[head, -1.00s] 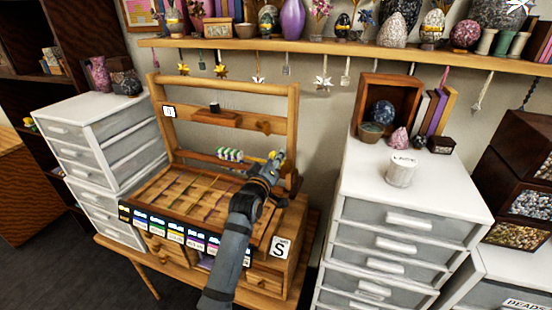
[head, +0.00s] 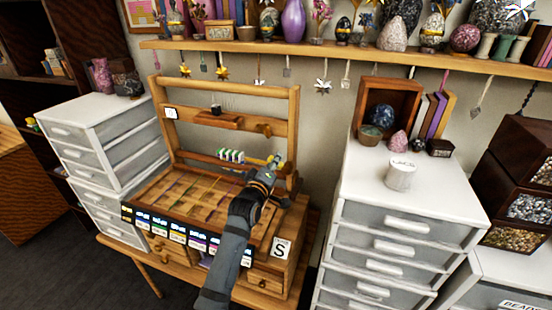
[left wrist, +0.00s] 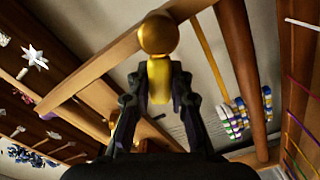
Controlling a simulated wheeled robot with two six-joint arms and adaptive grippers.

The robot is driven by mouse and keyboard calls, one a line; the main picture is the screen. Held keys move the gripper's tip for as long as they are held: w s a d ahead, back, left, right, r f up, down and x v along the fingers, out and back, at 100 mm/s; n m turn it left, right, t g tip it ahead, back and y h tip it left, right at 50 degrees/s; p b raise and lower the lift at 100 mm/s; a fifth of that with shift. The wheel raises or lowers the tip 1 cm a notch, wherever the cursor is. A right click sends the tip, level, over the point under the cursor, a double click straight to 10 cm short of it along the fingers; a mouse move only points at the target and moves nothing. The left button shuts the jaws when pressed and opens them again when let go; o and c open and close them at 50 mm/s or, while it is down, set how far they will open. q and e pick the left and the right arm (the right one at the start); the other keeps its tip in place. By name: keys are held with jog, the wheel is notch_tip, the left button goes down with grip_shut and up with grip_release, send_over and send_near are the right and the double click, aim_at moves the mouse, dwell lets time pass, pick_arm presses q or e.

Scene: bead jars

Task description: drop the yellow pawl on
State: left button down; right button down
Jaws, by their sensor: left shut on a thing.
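My left gripper (head: 275,162) is in front of the right part of the wooden frame (head: 294,120), near its right upright. In the left wrist view its two fingers (left wrist: 160,88) are closed on the sides of a yellow pawl (left wrist: 159,80). A round brass-coloured ball (left wrist: 158,33) shows just beyond the pawl; I cannot tell whether it is joined to it. A row of small coloured pieces (head: 231,155) sits on the frame's lower rail, left of the gripper. They show in the left wrist view (left wrist: 231,118) too. My right gripper is not in view.
A slotted wooden tray (head: 152,196) with coloured labels lies below the frame. White drawer units (head: 85,118) stand left and right (head: 440,185). A crowded shelf (head: 330,48) runs above.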

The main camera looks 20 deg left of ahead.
pick_arm(q)
jog(key=n+p, duration=0.1)
jog(key=f+n, duration=0.1)
jog(key=n, duration=0.1)
jog(key=n+p, duration=0.1)
jog(key=shift+a+f+n+p, duration=0.3)
jog(key=shift+f+n+p, duration=0.4)
jog(key=shift+n+p, duration=0.1)
jog(key=shift+n, duration=0.3)
jog(key=c, duration=1.2)
grip_release()
jog(key=s, duration=1.2)
jog(key=shift+a, duration=0.2)
